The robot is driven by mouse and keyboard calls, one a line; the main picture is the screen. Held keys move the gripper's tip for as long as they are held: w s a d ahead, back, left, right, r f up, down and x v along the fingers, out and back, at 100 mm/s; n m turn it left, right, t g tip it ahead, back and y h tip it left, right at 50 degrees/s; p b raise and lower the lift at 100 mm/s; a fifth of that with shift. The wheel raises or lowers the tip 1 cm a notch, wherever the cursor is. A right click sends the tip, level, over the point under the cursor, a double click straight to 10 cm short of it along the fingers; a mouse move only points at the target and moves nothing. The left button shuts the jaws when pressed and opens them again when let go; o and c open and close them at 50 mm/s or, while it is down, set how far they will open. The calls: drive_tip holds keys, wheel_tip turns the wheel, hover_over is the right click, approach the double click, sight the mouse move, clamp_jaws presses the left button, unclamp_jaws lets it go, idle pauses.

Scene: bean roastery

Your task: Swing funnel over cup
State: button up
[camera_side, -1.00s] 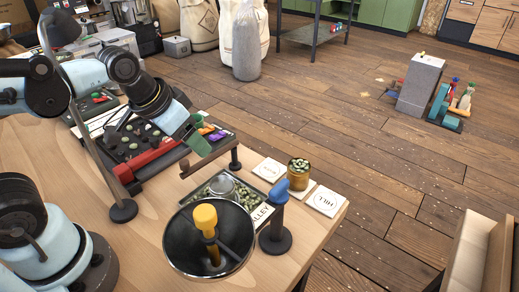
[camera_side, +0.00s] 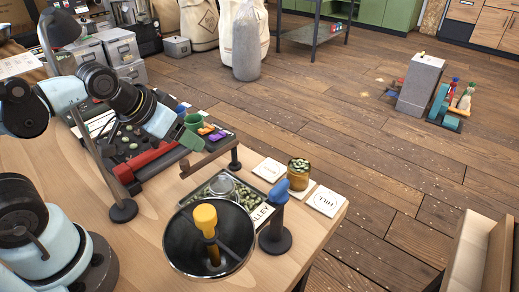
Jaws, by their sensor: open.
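A wide dark round funnel-like bowl (camera_side: 180,250) with a pale rim sits at the front of the wooden table. A yellow knob (camera_side: 205,217) stands up in its middle, with a dark bar beside it. A blue-topped post (camera_side: 276,236) stands just to its right. A clear cup-like vessel (camera_side: 222,187) stands in the bean tray behind the bowl. A green cup (camera_side: 194,121) is farther back, partly behind my gripper. My gripper (camera_side: 190,138) is open, above the table near the dark sorting board, well behind and apart from the bowl. Its fingertips are small and partly unclear.
An amber jar of beans (camera_side: 298,180) stands between white cards, one marked HILL (camera_side: 325,200). The sorting board has a red bar (camera_side: 150,158). A thin-poled lamp (camera_side: 124,210) stands at left. The table's right edge is close beyond the cards.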

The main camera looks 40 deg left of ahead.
drive_tip(key=shift+c, duration=0.2)
drive_tip(key=shift+c, duration=1.1)
drive_tip(key=w+d+r+g, duration=0.1)
drive_tip(key=d+r, duration=0.1)
drive_tip(key=d, duration=0.1)
drive_tip(key=w+d+r+g, duration=0.1)
drive_tip(key=d+r, duration=0.2)
drive_tip(key=w+d+r+g+h, duration=0.1)
drive_tip(key=d+r, duration=0.1)
drive_tip(key=d, duration=0.2)
drive_tip(key=shift+w+r+g, duration=0.15)
drive_tip(key=shift+w+g, duration=0.05)
drive_tip(key=shift+g, duration=0.1)
drive_tip(key=shift+c, duration=1.2)
wheel_tip(320, 180, up, 5)
drive_tip(key=g+y, duration=0.1)
drive_tip(key=g, duration=0.3)
hover_over(279, 186)
wheel_tip(279, 186, down, 12)
drive_tip(key=shift+r, duration=0.1)
clamp_jaws()
